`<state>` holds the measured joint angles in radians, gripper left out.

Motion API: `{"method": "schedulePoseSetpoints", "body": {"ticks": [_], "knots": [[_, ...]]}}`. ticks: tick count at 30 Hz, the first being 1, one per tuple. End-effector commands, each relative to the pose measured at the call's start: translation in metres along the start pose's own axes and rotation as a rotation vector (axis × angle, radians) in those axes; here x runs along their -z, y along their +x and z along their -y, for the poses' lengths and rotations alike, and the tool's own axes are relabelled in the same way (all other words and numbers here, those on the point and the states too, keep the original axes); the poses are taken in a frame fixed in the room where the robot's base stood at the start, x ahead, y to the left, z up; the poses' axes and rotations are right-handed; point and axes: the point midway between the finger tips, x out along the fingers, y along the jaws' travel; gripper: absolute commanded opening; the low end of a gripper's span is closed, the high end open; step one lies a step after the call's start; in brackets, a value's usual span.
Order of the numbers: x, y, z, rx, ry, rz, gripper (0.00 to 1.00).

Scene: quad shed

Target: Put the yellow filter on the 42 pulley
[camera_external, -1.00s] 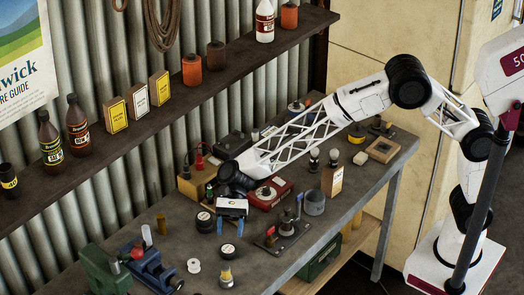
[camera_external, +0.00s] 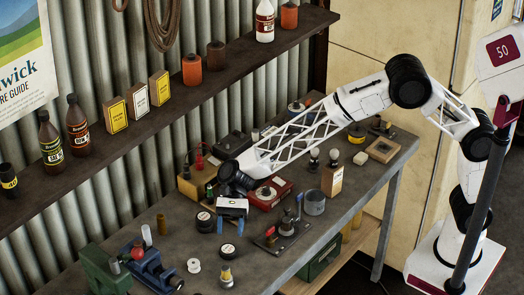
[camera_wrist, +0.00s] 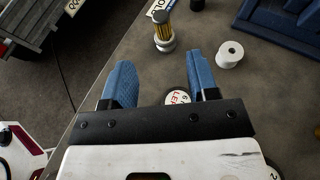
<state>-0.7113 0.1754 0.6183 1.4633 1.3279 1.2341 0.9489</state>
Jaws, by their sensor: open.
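A small yellow cylinder with a silver base, which looks like the yellow filter (camera_external: 226,274), stands upright near the bench's front edge. It also shows beyond my fingertips in the wrist view (camera_wrist: 164,34). My gripper (camera_external: 232,225) is open and empty above the bench, pointing down. Its blue fingers spread apart in the wrist view (camera_wrist: 161,66). Below them is a black round piece with a white label and red letters (camera_wrist: 178,98), partly hidden by my gripper. Two dark discs with pale tops (camera_external: 205,220) (camera_external: 228,251) lie near my gripper. I cannot read a 42 on any piece.
A white spool (camera_external: 193,265) lies left of the filter. A blue vise (camera_external: 152,270) and green block (camera_external: 105,270) stand at the bench's left end. A dark plate with upright levers (camera_external: 285,236) and a red box (camera_external: 270,192) lie to the right. Some bench between is bare.

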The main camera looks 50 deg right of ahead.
Motion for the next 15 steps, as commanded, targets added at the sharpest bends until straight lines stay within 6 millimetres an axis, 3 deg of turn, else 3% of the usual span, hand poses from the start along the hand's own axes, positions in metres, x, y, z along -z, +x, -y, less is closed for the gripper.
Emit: {"method": "schedulePoseSetpoints", "body": {"ticks": [5,8,15], "knots": [[-0.003,-0.021,-0.007,0.009,-0.033,-0.027,0.54],[-0.005,-0.046,-0.018,0.018,-0.072,-0.062,0.54],[-0.009,-0.134,-0.066,0.037,-0.216,-0.200,0.54]]}}
